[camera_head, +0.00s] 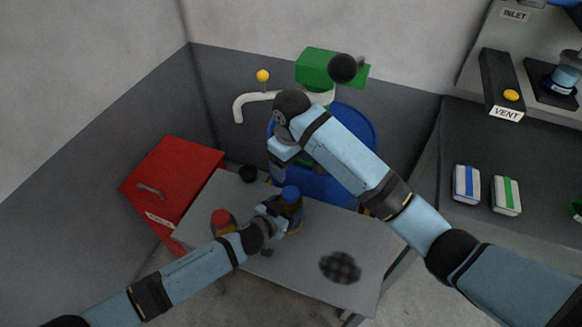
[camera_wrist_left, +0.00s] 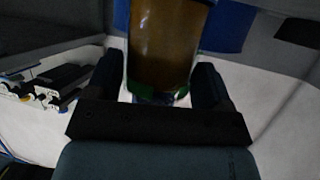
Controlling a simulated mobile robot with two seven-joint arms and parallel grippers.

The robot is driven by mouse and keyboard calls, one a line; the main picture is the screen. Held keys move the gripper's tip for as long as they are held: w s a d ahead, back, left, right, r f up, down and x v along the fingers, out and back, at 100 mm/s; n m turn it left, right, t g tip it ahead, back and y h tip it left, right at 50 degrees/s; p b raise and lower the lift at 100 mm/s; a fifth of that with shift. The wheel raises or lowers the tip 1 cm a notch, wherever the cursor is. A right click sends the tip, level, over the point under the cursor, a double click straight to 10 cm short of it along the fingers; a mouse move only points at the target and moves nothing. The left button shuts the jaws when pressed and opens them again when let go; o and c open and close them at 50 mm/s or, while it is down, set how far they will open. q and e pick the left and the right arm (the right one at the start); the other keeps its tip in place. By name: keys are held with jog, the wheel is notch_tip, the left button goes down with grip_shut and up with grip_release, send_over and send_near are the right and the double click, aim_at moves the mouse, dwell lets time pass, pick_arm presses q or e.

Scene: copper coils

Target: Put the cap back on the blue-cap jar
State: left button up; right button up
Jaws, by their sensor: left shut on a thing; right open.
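The blue-cap jar (camera_head: 292,212) stands on the grey table (camera_head: 312,240), with brown contents. A blue cap (camera_head: 290,194) shows at its top; I cannot tell whether it is seated or only resting. My left gripper (camera_head: 280,216) is shut on the jar's body from the lower left. In the left wrist view the brown jar (camera_wrist_left: 165,45) stands between my two dark fingers, its top out of frame. My right gripper (camera_head: 279,172) is open, pointing down just above and left of the blue cap, apart from it as far as I can see.
A red-capped jar (camera_head: 221,217) stands left, close to my left wrist. A small black cup (camera_head: 248,173) sits at the table's back edge. A dark checkered round patch (camera_head: 340,267) lies at the front right. A blue barrel (camera_head: 355,125) and red cabinet (camera_head: 172,180) stand beyond.

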pick_arm(q)
jog(key=shift+s+a+f, duration=0.1)
jog(key=shift+s+f, duration=0.05)
jog(key=shift+f, duration=0.2)
jog(key=o, duration=1.6)
jog(key=shift+o, duration=0.6)
jog(key=shift+r, duration=0.25)
jog(key=p+v, duration=0.1)
jog(key=v, duration=1.2)
jog(key=shift+a+p, duration=0.15)
jog(key=shift+p, duration=0.15)
jog(key=shift+s, duration=0.15)
